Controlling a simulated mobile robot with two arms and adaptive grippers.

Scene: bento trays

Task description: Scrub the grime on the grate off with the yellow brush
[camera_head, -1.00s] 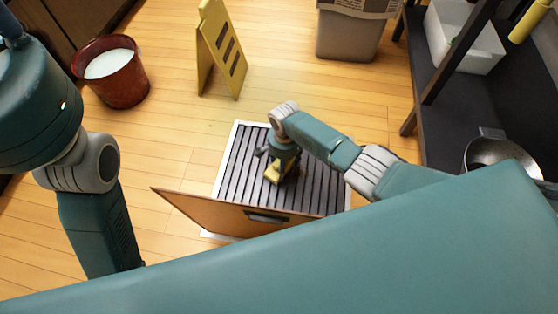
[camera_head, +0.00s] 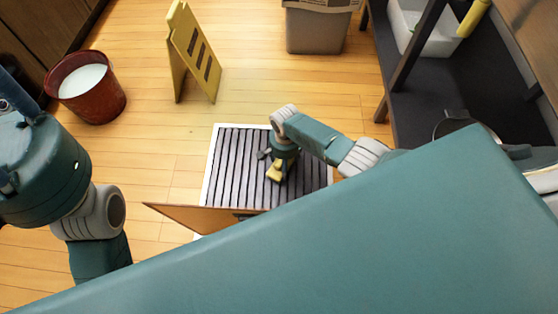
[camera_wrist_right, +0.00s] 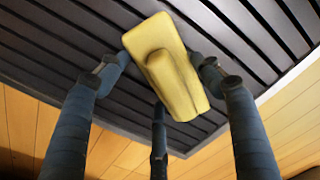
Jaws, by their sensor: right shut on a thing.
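The grate (camera_head: 232,165) is a dark slatted panel with a white frame, set in the wooden floor; it also fills the upper part of the right wrist view (camera_wrist_right: 60,60). My right gripper (camera_head: 278,165) is over the grate and shut on the yellow brush (camera_head: 275,173). In the right wrist view my fingers (camera_wrist_right: 163,75) close on both sides of the brush (camera_wrist_right: 170,70), which lies against or just above the slats. The brush's underside is hidden. No grime is clearly visible on the slats I see. My left arm is at the left edge; its gripper is out of view.
A brown panel (camera_head: 185,214) stands tilted along the grate's near edge. A yellow floor sign (camera_head: 196,60), a red bucket (camera_head: 95,98) of white liquid and a grey bin (camera_head: 315,32) stand beyond. A dark shelf (camera_head: 425,95) with a pan is at right.

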